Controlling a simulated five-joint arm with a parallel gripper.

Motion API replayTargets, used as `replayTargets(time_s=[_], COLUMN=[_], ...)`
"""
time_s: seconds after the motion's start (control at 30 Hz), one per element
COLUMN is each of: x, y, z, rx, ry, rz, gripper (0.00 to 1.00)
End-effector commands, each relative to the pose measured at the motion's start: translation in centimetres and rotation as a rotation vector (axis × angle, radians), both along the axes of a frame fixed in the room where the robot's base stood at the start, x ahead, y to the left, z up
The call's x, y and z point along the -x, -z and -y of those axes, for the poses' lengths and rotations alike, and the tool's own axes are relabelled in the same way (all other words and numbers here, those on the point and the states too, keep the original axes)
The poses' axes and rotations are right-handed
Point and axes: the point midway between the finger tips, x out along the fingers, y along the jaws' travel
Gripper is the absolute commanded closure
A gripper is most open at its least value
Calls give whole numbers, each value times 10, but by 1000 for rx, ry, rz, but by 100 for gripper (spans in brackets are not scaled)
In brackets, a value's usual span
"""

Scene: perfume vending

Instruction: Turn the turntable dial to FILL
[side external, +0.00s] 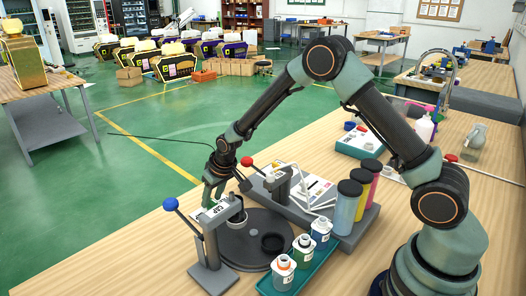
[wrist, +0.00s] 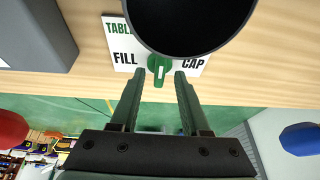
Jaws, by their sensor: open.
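The turntable dial (wrist: 159,66) is a small green knob with a white mark. It sits on a white label plate (wrist: 122,57) with FILL on its left and CAP on its right. The knob's grip hangs between the two words, pointing clearly at neither. My gripper (wrist: 160,77) is open, with one fingertip on each side of the knob and gaps between. In the side view my gripper (side external: 213,192) is low at the turntable's far edge, where the dial is hidden. The dark round turntable (side external: 232,253) carries a black ring.
A blue-knobbed press (side external: 170,204) stands left of the turntable and a red-knobbed lever (side external: 247,161) behind it. A teal tray (side external: 318,262) of bottles is in front. Coloured cylinders (side external: 346,205) stand to the right.

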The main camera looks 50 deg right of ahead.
Motion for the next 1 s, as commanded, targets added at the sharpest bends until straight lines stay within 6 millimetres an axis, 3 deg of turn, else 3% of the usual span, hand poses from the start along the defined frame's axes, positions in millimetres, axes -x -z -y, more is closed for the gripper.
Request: replayTargets(time_s=[0.2,0.23,0.33,0.37,0.57,1.0], x=[0,0,0,0,0,0], y=[0,0,0,0,0,0], z=[0,0,0,0,0,2], rx=[0,0,0,0,5,95], ry=[0,0,0,0,-11,-228], rz=[1,1,0,1,0,3], gripper=[54,58,96,100,100,100])
